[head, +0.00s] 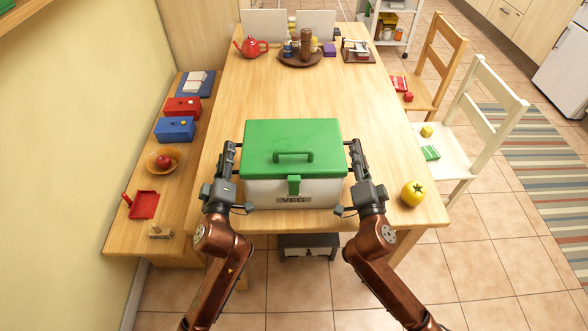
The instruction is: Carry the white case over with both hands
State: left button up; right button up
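The white case (262,192) has a green lid (270,137) with a green handle on top, a green front latch and a label on its front. It is at the near end of the wooden table (335,95), and I cannot tell whether it rests on the top or is slightly above it. My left gripper (229,158) is along the case's left side and my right gripper (355,158) along its right side. Both point away from me, close against the sides. Whether they touch the case, and how far their fingers are open, is unclear.
A yellow tomato (413,193) lies right of the case. A red teapot (251,47), a brown tray (299,61) with jars and a rack (358,51) stand at the far end. The middle of the table is clear. A bench (190,215) is left, chairs (484,118) right.

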pick_arm(q)
grip_shut()
pick_arm(e)
grip_shut()
jog(key=shift+f, duration=0.15)
